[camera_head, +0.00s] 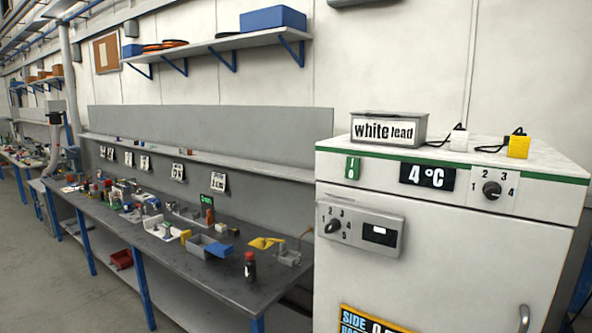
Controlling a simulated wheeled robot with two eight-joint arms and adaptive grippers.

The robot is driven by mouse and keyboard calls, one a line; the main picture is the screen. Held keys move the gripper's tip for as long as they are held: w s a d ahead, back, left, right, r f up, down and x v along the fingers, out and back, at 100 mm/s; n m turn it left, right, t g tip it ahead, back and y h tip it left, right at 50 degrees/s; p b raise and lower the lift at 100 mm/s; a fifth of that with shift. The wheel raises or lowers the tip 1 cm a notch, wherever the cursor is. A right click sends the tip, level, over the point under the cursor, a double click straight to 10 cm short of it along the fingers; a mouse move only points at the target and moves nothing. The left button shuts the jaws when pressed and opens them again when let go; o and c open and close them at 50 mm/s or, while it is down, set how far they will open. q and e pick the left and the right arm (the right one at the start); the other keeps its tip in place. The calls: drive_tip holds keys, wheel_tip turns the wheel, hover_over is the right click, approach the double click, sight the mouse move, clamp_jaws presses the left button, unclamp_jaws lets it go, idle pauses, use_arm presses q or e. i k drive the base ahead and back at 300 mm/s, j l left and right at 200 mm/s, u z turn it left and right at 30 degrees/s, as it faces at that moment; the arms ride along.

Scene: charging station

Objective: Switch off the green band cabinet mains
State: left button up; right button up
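A white cabinet (440,255) with a green band (470,163) along its top edge stands at the right. A small green switch marked with a line and a circle (352,168) sits at the upper left of its front; I cannot tell which side is pressed. Right of it are a dark "4°C" display (427,176) and a black dial numbered 1 to 4 (491,190). Below is a grey panel with another numbered dial (333,226) and a dark window (380,235). Neither of my grippers is in view.
A "white lead" box (388,129), a white plug (459,138) and a yellow plug (518,146) with black leads sit on the cabinet. A cluttered workbench (200,272) runs left of it. The floor (50,290) at the lower left is clear.

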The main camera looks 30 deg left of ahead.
sight(353, 164)
drive_tip(key=u, duration=0.7)
